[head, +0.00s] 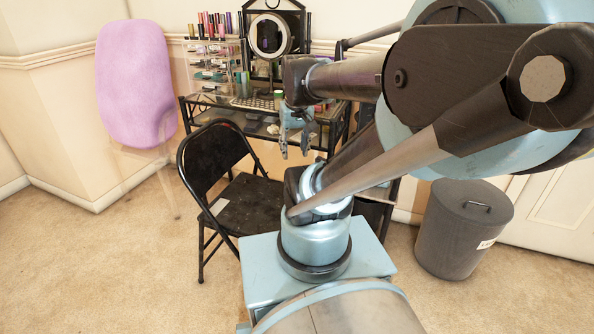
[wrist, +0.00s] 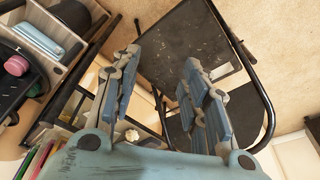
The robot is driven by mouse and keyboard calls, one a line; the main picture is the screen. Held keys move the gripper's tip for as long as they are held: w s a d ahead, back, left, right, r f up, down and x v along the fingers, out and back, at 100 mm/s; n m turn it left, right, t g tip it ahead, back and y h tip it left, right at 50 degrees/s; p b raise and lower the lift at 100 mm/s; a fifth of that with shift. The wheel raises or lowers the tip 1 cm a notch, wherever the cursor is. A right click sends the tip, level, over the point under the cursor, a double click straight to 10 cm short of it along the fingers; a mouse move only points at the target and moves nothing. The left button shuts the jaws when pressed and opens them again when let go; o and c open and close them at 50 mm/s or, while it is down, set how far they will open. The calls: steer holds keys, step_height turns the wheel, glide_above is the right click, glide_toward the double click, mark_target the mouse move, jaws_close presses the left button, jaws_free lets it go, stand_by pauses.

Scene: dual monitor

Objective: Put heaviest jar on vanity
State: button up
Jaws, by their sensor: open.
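The vanity (head: 215,103) is a dark-framed table against the back wall, with a round mirror and cosmetics on it. My gripper (head: 294,150) hangs open and empty in front of its right half, fingers pointing down. In the wrist view the two blue fingers (wrist: 165,70) are spread, with nothing between them. A pink round lidded item (wrist: 17,65), possibly a jar, sits at the left edge of the wrist view. A small white item (wrist: 131,136) shows beyond the left finger, too small to identify. I cannot tell which item is the heaviest jar. My arm hides the vanity's right side.
A black folding chair (head: 240,205) stands in front of the vanity; its seat also shows below my gripper in the wrist view (wrist: 190,45). A grey lidded bin (head: 462,235) stands at right. The carpet at left is clear.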

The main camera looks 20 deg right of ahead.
steer(key=s+f, duration=0.5)
steer(key=shift+s+a, duration=0.2)
steer(key=shift+s, duration=0.2)
stand_by(0.9)
